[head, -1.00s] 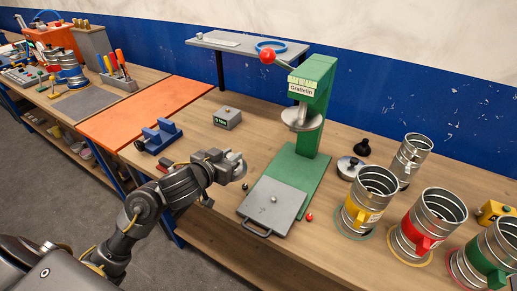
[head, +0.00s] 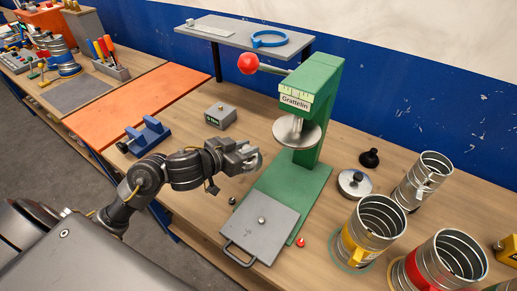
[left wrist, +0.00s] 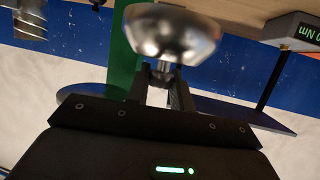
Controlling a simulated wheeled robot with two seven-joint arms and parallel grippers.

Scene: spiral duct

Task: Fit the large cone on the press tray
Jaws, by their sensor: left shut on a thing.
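My left gripper (head: 252,159) is shut on a shiny silver, rounded piece, which I take to be the large cone. The cone (left wrist: 172,33) fills the upper middle of the left wrist view, with its narrow stem between the fingers. In the head view it is small and partly hidden by the fingers. The press tray (head: 248,233) is a flat grey plate with a front handle and a small central knob. It lies on the base of the green press (head: 318,110). The gripper is in the air behind the tray, apart from it. My right gripper is not in view.
A round silver press plate (head: 297,133) hangs above the base. A lidded silver disc (head: 353,183) and a black cone-shaped piece (head: 369,159) stand to the right, beside several ribbed cans. A grey box (head: 220,116) stands behind the gripper.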

